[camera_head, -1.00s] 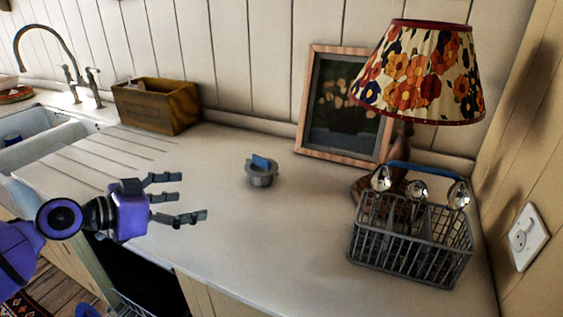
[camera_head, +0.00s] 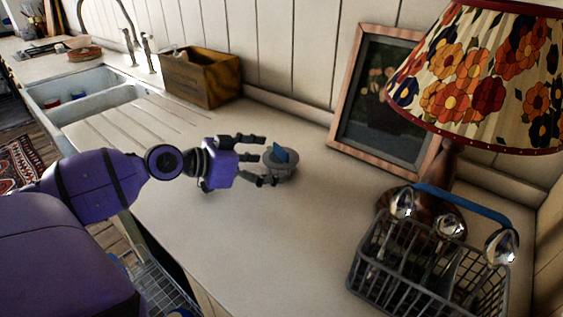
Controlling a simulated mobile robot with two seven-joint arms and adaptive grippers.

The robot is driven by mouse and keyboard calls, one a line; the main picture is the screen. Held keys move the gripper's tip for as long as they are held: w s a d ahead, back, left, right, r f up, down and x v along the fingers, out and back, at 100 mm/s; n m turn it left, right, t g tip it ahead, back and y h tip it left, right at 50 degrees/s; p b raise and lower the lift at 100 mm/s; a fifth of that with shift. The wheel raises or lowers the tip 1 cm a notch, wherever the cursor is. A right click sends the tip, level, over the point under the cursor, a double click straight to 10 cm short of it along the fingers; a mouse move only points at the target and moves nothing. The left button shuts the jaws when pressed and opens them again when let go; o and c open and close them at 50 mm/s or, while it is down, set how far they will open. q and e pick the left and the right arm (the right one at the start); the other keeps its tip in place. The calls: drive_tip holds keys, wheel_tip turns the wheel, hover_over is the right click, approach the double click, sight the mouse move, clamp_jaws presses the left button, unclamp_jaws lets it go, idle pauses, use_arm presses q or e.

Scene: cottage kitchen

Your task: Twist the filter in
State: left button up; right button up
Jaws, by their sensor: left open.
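The filter (camera_head: 281,167) is a small grey round cup with a blue tab (camera_head: 279,154) sticking up from it. It stands upright on the pale worktop, in the middle of the head view. My right gripper is not in view.
A grey cutlery basket (camera_head: 428,268) with a blue handle and several spoons stands at the front right. Behind it are a flowered lamp (camera_head: 480,75) and a framed picture (camera_head: 385,100). A wooden box (camera_head: 200,77) and a sink (camera_head: 85,100) are at the back left.

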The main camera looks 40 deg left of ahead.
sight(283, 151)
use_arm(q)
drive_tip(key=x, duration=0.3)
drive_tip(key=shift+w+d+r, duration=0.15)
drive_tip(key=shift+w+r, duration=0.1)
drive_tip(key=shift+w, duration=0.2)
drive_tip(key=shift+w+d+f, duration=0.1)
drive_tip(key=shift+w, duration=0.1)
drive_tip(key=shift+f, duration=0.1)
drive_tip(key=c, duration=1.4)
drive_tip(key=shift+r, duration=0.6)
wheel_tip(283, 151, up, 3)
drive_tip(key=shift+s+f+p, duration=0.15)
drive_tip(key=shift+f+p, duration=0.05)
drive_tip(key=shift+p, duration=0.35)
drive_tip(key=s+d+r+p, duration=0.1)
drive_tip(key=s+r, duration=0.2)
drive_tip(key=s, duration=0.1)
drive_tip(key=s+d+r+p, duration=0.1)
drive_tip(key=s+r+p, duration=0.1)
drive_tip(key=s, duration=0.3)
drive_tip(key=s+r+p, duration=0.1)
drive_tip(key=s+r, duration=0.3)
drive_tip(key=shift+s+d+r, duration=0.15)
drive_tip(key=shift+s+d, duration=0.05)
drive_tip(key=shift+d, duration=0.2)
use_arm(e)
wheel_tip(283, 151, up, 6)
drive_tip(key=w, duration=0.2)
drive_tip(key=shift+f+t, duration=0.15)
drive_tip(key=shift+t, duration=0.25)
